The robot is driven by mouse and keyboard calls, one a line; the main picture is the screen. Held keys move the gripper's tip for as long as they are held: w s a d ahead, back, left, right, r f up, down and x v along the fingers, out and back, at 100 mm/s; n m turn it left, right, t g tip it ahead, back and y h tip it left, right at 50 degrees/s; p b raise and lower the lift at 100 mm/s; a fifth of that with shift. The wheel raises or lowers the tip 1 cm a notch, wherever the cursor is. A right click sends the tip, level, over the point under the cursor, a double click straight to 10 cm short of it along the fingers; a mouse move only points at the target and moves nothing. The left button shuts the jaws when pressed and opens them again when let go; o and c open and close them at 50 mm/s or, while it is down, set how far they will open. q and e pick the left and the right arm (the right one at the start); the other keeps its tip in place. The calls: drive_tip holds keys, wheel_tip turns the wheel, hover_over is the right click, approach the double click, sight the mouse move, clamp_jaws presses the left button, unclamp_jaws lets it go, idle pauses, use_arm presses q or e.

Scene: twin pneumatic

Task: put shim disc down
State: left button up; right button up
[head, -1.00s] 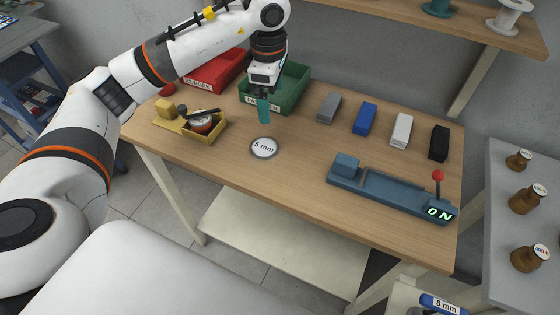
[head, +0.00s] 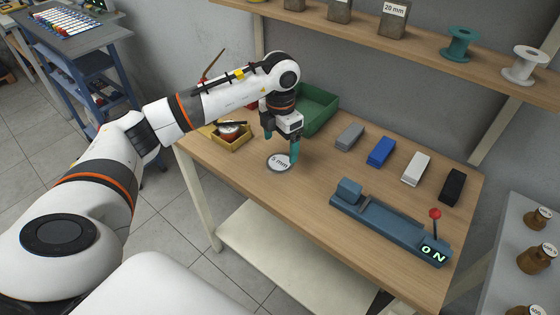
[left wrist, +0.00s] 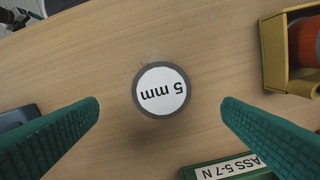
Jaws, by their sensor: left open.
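The shim disc (head: 278,162) is a flat grey disc with a white "5 mm" label. It lies on the wooden table, and in the left wrist view (left wrist: 161,90) it sits centred ahead of the fingers, upside down to the camera. My left gripper (head: 281,150) is open, with its teal fingers just above and around the disc in the head view. In the left wrist view the fingers (left wrist: 160,112) are wide apart with clear table on both sides of the disc. I cannot see any finger touching it. My right gripper is not in view.
A yellow tray (head: 238,143) with a round item stands left of the disc. A green bin (head: 320,110) is behind the gripper. Grey, blue (head: 381,152), white and black blocks line the table's back right. A blue fixture (head: 385,220) reading "ON" stands at front right.

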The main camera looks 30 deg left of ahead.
sight(280, 162)
use_arm(q)
drive_tip(key=shift+a+f+p, duration=0.1)
drive_tip(key=shift+f+p, duration=0.6)
drive_tip(key=shift+f, duration=1.85)
drive_tip(key=c, duration=1.2)
drive_tip(key=shift+o, duration=0.2)
